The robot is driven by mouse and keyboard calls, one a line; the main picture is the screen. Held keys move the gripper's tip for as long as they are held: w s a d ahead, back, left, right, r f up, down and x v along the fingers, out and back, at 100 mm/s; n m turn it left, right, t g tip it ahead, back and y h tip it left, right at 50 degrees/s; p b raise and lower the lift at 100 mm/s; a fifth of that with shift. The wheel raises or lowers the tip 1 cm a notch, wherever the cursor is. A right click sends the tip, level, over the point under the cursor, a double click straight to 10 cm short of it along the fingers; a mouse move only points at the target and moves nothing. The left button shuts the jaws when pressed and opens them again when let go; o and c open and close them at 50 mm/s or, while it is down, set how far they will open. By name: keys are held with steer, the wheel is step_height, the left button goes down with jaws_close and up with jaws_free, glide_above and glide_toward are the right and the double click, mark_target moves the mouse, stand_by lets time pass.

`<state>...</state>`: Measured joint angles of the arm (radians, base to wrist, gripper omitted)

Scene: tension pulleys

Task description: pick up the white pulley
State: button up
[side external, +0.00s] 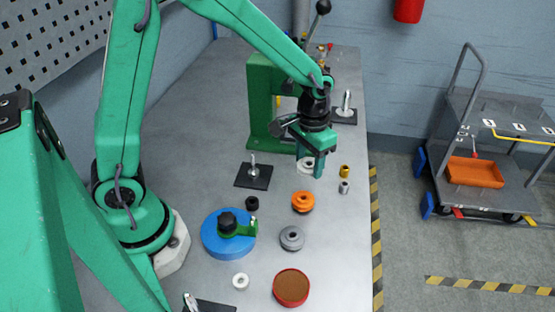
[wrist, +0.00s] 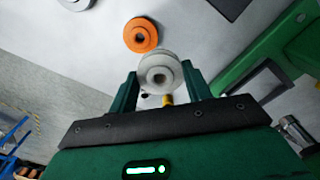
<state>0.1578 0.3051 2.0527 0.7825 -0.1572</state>
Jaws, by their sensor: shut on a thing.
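In the side external view the white pulley (side external: 303,168) is partly hidden behind the fingers of my gripper (side external: 312,168). My gripper points down and is shut on the pulley. I cannot tell whether the pulley touches the table or is slightly above it.
An orange pulley (side external: 303,202), a grey pulley (side external: 292,238) and a red-rimmed tin (side external: 291,288) stand nearer the camera. A brass bushing (side external: 344,171) and a silver one (side external: 343,188) are to the right. A green press frame (side external: 262,105) rises close behind the gripper.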

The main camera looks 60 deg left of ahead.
steer(key=s+d+r, duration=0.3)
steer(key=d, duration=0.1)
steer(key=shift+d+r, duration=0.15)
steer(key=shift+d, duration=0.2)
